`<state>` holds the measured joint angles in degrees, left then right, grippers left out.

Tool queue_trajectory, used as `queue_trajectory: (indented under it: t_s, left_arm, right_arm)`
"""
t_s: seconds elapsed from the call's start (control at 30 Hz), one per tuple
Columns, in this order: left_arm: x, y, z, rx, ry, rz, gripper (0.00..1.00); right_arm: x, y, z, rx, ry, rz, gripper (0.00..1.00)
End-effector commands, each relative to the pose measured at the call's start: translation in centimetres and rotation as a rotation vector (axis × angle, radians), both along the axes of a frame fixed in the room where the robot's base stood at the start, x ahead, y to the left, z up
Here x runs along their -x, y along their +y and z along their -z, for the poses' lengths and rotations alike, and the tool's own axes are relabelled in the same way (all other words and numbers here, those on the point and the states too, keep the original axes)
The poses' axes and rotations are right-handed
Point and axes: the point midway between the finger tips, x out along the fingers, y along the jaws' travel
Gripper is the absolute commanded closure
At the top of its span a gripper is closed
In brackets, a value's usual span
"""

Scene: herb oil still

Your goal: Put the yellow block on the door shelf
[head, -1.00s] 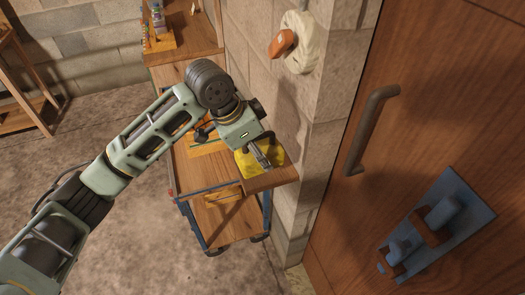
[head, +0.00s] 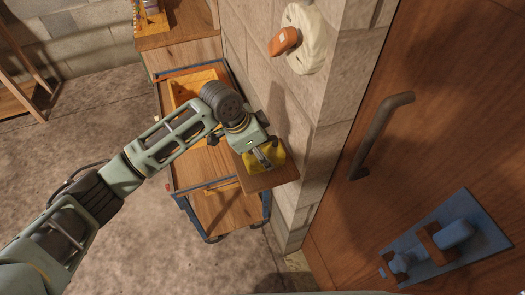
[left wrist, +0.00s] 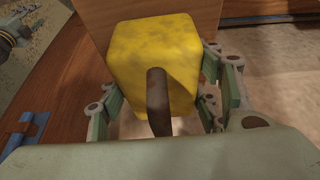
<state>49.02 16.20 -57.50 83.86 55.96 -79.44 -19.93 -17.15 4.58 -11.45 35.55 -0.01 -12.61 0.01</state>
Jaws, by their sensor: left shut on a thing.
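The yellow block (head: 279,154) is between the fingers of my left gripper (head: 267,157), which is shut on it. In the left wrist view the block (left wrist: 155,58) fills the middle, with a finger on each side and a dark brown upright piece in front of it. The block is over a small wooden shelf (head: 272,182) beside the wall corner and door. Part of this wooden board (left wrist: 190,12) shows behind the block in the wrist view. Whether the block touches the shelf cannot be told. My right gripper is not in view.
A blue-framed wooden cart (head: 222,215) with an orange tray (head: 183,92) stands left of the shelf. The brown door (head: 430,150) with a dark handle (head: 378,135) and blue latch plate (head: 447,243) is at right. A white wall fitting with an orange knob (head: 285,41) is above.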

Motion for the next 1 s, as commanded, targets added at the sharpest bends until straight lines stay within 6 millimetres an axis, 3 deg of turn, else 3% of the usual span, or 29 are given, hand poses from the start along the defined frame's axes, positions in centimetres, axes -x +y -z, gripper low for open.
queue_trajectory:
  t_s: [0.4,0.43,0.63,1.0]
  left_arm:
    - [-0.03,-0.13,0.95,0.003,-0.002,0.001,0.85]
    - [0.03,-0.07,1.11,0.002,-0.001,0.001,0.41]
    - [0.02,-0.07,1.06,0.002,-0.001,0.001,0.23]
    - [-0.03,-0.05,0.77,0.001,-0.002,0.001,0.23]
  right_arm:
    - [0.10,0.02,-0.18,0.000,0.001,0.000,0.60]
    - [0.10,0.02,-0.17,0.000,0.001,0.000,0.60]
    - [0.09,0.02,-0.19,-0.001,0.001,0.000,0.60]
    - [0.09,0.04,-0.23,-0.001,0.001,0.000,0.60]
